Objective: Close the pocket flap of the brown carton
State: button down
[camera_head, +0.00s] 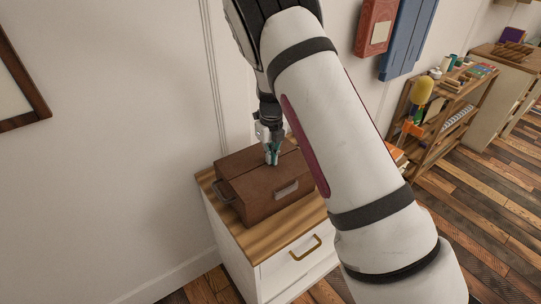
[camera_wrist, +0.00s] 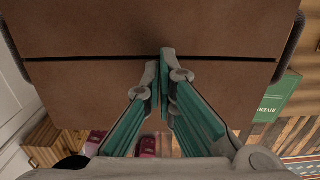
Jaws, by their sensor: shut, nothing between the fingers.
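The brown carton (camera_head: 248,199) stands on the wooden top of a white cabinet, with metal handles on its front and left side. In the wrist view its brown top (camera_wrist: 90,30) fills the upper part, with a dark straight seam across it between two panels. The panels look flat and nearly level with each other. My gripper (camera_head: 272,160) points down at the top of the carton near the seam. In the wrist view its teal fingers (camera_wrist: 163,65) are shut and empty, with the tips at the seam; I cannot tell whether they touch it.
The cabinet's wooden top (camera_head: 262,243) has a bare strip in front of the carton. A wall is close behind. A shelf (camera_head: 440,125) with small items stands at the right. A green book (camera_wrist: 275,100) shows beside the carton in the wrist view.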

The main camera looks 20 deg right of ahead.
jog(key=shift+w+f+b, duration=0.1)
jog(key=shift+f+b, duration=0.3)
jog(key=shift+f, duration=0.35)
jog(key=shift+s, duration=0.2)
jog(key=shift+a+r, duration=0.1)
